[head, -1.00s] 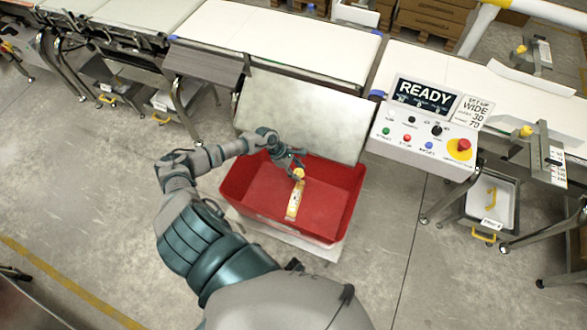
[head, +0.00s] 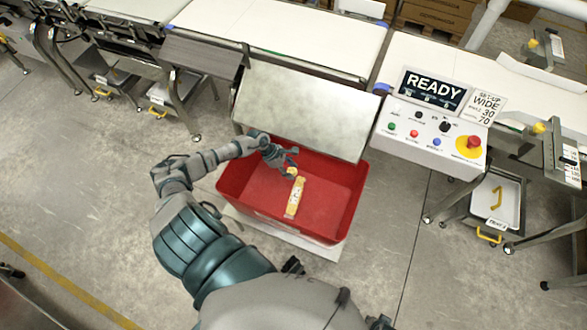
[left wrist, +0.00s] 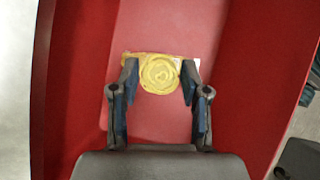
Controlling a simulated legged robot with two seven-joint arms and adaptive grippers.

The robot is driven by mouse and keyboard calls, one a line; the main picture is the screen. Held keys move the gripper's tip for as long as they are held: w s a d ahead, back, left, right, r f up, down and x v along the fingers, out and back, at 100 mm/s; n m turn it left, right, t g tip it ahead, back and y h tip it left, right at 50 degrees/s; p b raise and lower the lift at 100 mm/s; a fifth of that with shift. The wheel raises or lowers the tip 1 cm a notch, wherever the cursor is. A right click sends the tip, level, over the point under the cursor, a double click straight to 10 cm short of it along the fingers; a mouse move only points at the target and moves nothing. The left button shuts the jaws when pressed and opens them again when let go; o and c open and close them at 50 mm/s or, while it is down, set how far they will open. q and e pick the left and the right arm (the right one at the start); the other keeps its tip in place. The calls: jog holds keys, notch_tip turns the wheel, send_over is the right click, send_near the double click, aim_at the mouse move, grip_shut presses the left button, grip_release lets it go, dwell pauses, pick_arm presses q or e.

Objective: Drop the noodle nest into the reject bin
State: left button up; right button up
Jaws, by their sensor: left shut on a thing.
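The noodle nest (head: 291,172) is a small, round, pale yellow coil. My left gripper (head: 289,164) is shut on it inside the outline of the red reject bin (head: 347,212). In the left wrist view the noodle nest (left wrist: 160,74) sits between the two fingertips (left wrist: 159,76), with the red bin floor (left wrist: 165,25) behind it. Its height above the floor is hard to tell. A yellow and white packet (head: 294,199) lies on the bin floor just below the nest in the head view. My right gripper is not in view.
A tilted metal plate (head: 300,108) stands behind the bin, below the white belt (head: 290,35). A control panel (head: 430,135) reading READY, with a red stop button (head: 474,142), is at the right. The concrete floor (head: 100,190) is clear at left.

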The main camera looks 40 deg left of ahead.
pick_arm(q)
jog(key=shift+a+f, duration=0.45)
jog(key=shift+a, duration=0.4)
jog(key=o, duration=0.8)
jog(key=shift+d+r, duration=0.15)
jog(key=shift+d, duration=0.2)
jog(key=shift+o, duration=0.8)
jog(key=shift+d+r, duration=0.15)
jog(key=shift+d, duration=0.2)
jog(key=shift+d+r, duration=0.2)
jog(key=shift+d, duration=0.25)
jog(key=shift+a+r, duration=0.1)
jog(key=shift+a, duration=0.35)
jog(key=a+r, duration=0.1)
jog(key=s+a+r, duration=0.1)
jog(key=a+r, duration=0.1)
jog(key=shift+s+a+r, duration=0.15)
jog(key=shift+a+r, duration=0.05)
notch_tip(320, 180, up, 7)
send_over(288, 169)
jog(key=s+a, duration=0.3)
jog(key=shift+a+f, duration=0.1)
jog(key=shift+f, duration=0.05)
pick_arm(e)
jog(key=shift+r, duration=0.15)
